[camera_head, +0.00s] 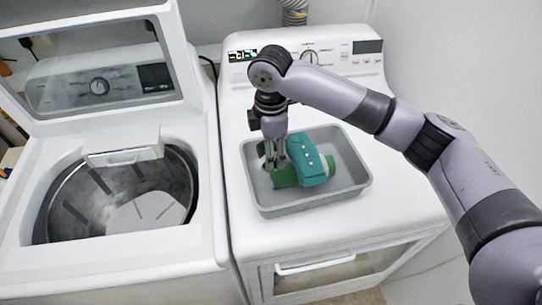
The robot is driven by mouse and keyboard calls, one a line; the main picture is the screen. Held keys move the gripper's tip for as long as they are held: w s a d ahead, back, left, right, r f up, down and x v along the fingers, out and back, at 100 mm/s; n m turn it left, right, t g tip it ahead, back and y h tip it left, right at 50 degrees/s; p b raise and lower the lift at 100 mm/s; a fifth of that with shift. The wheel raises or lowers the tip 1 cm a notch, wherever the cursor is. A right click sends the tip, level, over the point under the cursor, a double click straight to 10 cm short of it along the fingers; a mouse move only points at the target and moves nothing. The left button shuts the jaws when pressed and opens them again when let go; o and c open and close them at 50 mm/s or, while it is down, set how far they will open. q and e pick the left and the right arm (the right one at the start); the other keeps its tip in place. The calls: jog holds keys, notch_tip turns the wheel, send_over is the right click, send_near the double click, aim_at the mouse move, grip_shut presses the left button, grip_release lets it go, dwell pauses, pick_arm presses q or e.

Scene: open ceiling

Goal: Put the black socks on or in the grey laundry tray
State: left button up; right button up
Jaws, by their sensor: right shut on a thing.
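The grey laundry tray (345,185) sits on the white dryer top. A folded teal garment (310,160) with light buttons lies in it, with a green piece (285,178) at its lower left. My right gripper (272,165) points down into the left part of the tray, beside the teal garment. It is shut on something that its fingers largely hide. Small dark and white patches show beside the fingers, but I cannot tell whether they are the black socks. No black socks can be clearly made out elsewhere. My left gripper is not in view.
The tray stands on a white dryer (400,205) with a control panel at the back. At the left, a top-load washer (120,255) stands with its lid (95,85) open and its metal drum showing. My right arm reaches across the dryer's right side.

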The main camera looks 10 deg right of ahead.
jog(key=shift+f, duration=1.65)
jog(key=shift+f+p, duration=0.1)
jog(key=shift+p, duration=0.2)
jog(key=shift+f, duration=0.4)
jog(key=o, duration=1.2)
notch_tip(320, 180, up, 13)
jog(key=b, duration=0.3)
jog(key=shift+b, duration=0.35)
